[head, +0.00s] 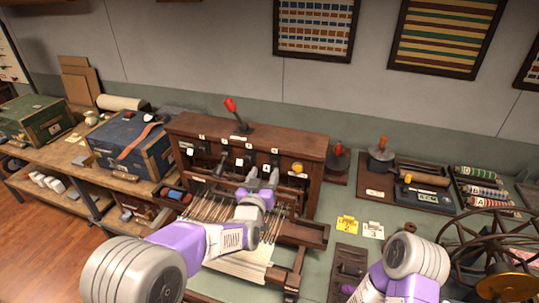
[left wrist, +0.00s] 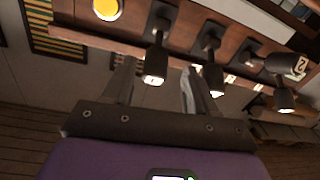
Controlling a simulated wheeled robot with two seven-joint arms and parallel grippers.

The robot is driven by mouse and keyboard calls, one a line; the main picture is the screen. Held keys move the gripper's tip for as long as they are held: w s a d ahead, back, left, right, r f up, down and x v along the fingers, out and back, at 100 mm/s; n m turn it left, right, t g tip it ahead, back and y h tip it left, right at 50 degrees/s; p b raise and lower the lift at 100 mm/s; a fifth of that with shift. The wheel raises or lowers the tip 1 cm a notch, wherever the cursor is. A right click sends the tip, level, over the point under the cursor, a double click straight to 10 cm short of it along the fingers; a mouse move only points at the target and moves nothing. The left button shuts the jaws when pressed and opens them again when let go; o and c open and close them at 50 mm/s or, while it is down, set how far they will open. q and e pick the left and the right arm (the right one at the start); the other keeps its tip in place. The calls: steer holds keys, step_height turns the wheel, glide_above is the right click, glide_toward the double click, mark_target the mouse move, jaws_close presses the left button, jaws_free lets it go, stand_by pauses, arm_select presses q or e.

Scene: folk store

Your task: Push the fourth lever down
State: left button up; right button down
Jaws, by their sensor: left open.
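A dark wooden machine (head: 310,150) carries a row of short dark levers with pale tips under small number labels; the numbers are too small to read surely. My left gripper (head: 264,177) is at the right part of this row, its fingers pointing at the panel. In the left wrist view the gripper (left wrist: 158,85) is open. The lever nearest the yellow knob (left wrist: 153,65) shows between its two fingertips; I cannot tell whether they touch. Another lever (left wrist: 213,78) is just right of the fingers, and a further lever (left wrist: 285,98) is farther right. My right gripper is out of view.
A yellow round knob (head: 298,168) sits on the panel to the right of my left gripper. A red-handled lever (head: 232,106) stands on top. Threads and a wooden frame (head: 305,232) lie below the panel. A spoked wheel (head: 490,245) stands at the right.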

mark_target(270, 163)
arm_select(q)
steer(key=shift+d+r+p+x, duration=0.15)
steer(key=shift+p+x, duration=0.15)
steer(key=shift+x, duration=1.1)
steer(key=shift+d+r+p+x, duration=0.15)
steer(key=shift+p+x, duration=0.1)
steer(key=shift+x, duration=1.15)
steer(key=shift+f, duration=0.1)
steer(key=shift+c, duration=0.2)
jaws_close()
